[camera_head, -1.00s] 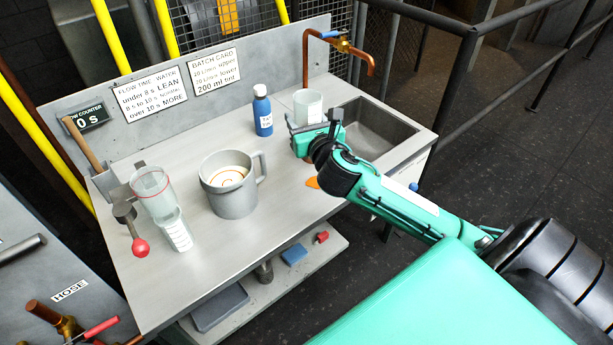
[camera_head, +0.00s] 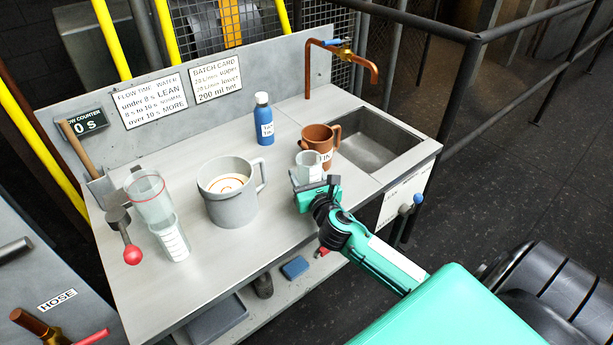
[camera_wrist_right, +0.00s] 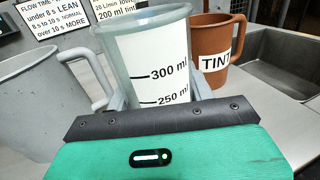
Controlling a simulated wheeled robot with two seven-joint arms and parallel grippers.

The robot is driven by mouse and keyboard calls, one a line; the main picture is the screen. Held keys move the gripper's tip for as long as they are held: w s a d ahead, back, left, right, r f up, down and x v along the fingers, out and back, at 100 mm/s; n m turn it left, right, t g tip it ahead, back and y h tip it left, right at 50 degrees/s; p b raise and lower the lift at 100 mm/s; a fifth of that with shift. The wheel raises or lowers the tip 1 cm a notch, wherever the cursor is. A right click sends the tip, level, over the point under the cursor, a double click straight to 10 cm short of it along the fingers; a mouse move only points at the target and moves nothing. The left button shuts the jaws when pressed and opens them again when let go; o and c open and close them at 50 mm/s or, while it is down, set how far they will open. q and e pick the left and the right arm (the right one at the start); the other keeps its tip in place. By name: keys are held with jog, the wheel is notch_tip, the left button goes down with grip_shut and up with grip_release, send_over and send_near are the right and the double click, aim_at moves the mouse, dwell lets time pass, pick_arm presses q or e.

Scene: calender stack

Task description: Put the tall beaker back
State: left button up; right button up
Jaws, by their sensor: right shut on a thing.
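My right gripper (camera_head: 309,182) is shut on a clear beaker (camera_head: 309,163) with a white scale panel. In the right wrist view the beaker (camera_wrist_right: 158,62) stands upright between the fingers, and its 300 ml and 250 ml marks face me. It is at the right part of the counter, between the grey mug and the sink, in front of the brown TINT jug (camera_head: 319,140). Whether its base touches the counter is hidden by my gripper. A second graduated vessel (camera_head: 173,242) stands at the left, under a clear red-rimmed cup (camera_head: 151,196). My left gripper is not in view.
The large grey mug (camera_head: 231,203) stands left of my gripper, its handle facing it. A blue bottle (camera_head: 264,120) stands behind. The sink (camera_head: 375,148) and copper tap (camera_head: 372,72) are at the right. The counter's front middle (camera_head: 225,258) is clear.

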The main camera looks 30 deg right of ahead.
jog(key=shift+r, duration=0.1)
jog(key=o, duration=1.1)
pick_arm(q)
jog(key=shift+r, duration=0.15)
pick_arm(e)
jog(key=shift+o, duration=0.2)
jog(key=shift+s, duration=0.25)
jog(key=v, duration=1)
jog(key=shift+s+a, duration=0.15)
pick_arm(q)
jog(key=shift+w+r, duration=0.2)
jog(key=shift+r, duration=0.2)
pick_arm(e)
jog(key=shift+s+a, duration=0.15)
jog(key=shift+s, duration=0.4)
